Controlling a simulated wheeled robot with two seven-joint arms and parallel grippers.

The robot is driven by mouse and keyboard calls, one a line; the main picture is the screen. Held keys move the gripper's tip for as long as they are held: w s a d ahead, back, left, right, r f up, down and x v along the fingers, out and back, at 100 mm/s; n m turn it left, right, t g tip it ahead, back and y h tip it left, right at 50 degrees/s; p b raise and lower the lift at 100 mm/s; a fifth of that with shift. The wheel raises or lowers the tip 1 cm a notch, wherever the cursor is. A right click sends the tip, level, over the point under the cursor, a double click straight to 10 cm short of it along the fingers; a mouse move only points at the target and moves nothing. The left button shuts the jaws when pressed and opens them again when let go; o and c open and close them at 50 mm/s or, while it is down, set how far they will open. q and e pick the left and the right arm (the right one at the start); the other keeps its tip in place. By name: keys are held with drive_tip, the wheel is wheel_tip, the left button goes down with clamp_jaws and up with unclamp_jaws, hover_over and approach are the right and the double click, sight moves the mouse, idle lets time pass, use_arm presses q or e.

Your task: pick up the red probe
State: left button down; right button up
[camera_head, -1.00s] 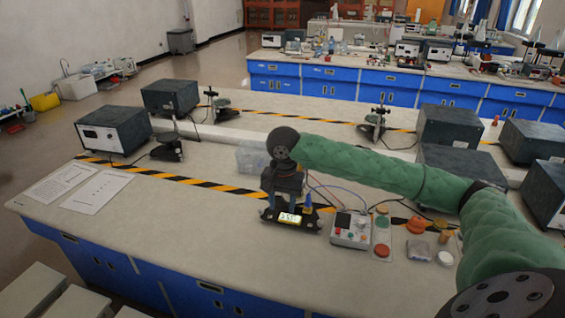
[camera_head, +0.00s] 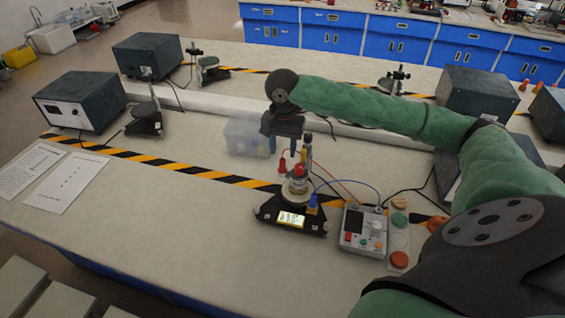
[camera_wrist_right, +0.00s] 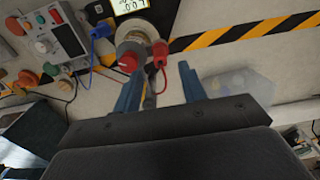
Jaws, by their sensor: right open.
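The red probe (camera_head: 283,163) stands at the back left of a round instrument (camera_head: 292,192) with a red knob on top. It also shows in the right wrist view (camera_wrist_right: 160,54), with a red wire trailing from it. My right gripper (camera_head: 283,149) is open and empty, just above the red probe. In the right wrist view its blue fingers (camera_wrist_right: 160,74) are spread, with the probe just beyond the gap between their tips. A blue probe (camera_wrist_right: 101,30) sits on the other side of the instrument. My left gripper is out of view.
A control box (camera_head: 363,231) with knobs and wires stands right of the instrument, beside a strip of coloured buttons (camera_head: 398,236). A clear plastic box (camera_head: 245,137) is behind the gripper. Papers (camera_head: 65,187) lie left. The table's front left is clear.

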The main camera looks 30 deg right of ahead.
sight(283, 159)
drive_tip(key=shift+f, duration=0.2)
drive_tip(key=shift+f+p, duration=0.55)
drive_tip(key=shift+f, duration=0.15)
wheel_tip(283, 159, down, 2)
drive_tip(key=shift+f+p, duration=0.25)
drive_tip(key=shift+p, duration=0.45)
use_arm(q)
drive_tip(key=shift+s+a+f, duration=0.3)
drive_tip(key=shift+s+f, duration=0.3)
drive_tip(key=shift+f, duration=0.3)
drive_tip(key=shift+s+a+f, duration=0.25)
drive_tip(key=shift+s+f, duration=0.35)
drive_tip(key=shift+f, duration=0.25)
use_arm(e)
drive_tip(key=shift+f, duration=0.7)
drive_tip(key=shift+c, duration=0.2)
clamp_jaws()
